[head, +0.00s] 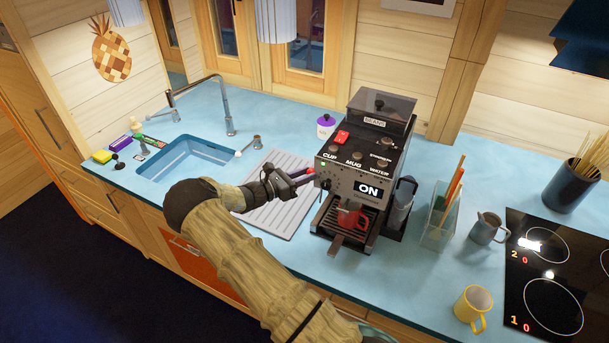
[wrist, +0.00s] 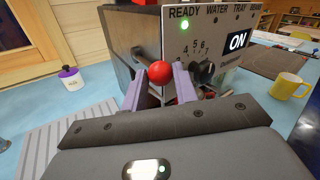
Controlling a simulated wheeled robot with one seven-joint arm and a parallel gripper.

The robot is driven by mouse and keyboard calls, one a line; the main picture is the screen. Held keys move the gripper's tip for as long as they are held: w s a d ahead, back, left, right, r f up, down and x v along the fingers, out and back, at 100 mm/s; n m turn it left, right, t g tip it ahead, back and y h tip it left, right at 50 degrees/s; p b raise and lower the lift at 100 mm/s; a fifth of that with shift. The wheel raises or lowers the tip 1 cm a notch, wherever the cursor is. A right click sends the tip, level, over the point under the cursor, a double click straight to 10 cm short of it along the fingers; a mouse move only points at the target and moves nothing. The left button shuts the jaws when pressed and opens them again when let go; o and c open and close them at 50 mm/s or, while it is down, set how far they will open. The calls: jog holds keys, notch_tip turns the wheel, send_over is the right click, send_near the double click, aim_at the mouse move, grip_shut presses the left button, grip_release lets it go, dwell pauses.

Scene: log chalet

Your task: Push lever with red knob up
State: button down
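The coffee machine (head: 352,178) stands on the blue counter, with a lit ON display (head: 367,189). In the wrist view a lever with a round red knob (wrist: 171,69) sticks out at the left of its front panel (wrist: 205,45). My gripper (head: 306,176) is at the machine's left front. In the wrist view its two pale purple fingers (wrist: 167,80) stand apart, one on either side of the knob, with the knob by the fingertips. I cannot tell whether either finger touches it. In the head view the lever is mostly hidden by my gripper.
A red mug (head: 349,219) stands on the machine's drip tray. A sink (head: 185,158) and ribbed drainboard (head: 285,212) lie left.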

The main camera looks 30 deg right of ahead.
jog(key=shift+w+r, duration=0.1)
jog(key=shift+r, duration=0.65)
jog(key=c, duration=1.1)
grip_release()
jog(key=shift+f, duration=0.1)
jog(key=s+a+b, duration=0.1)
jog(key=a+b, duration=0.7)
jog(key=a, duration=0.9)
jog(key=shift+s+a, duration=0.2)
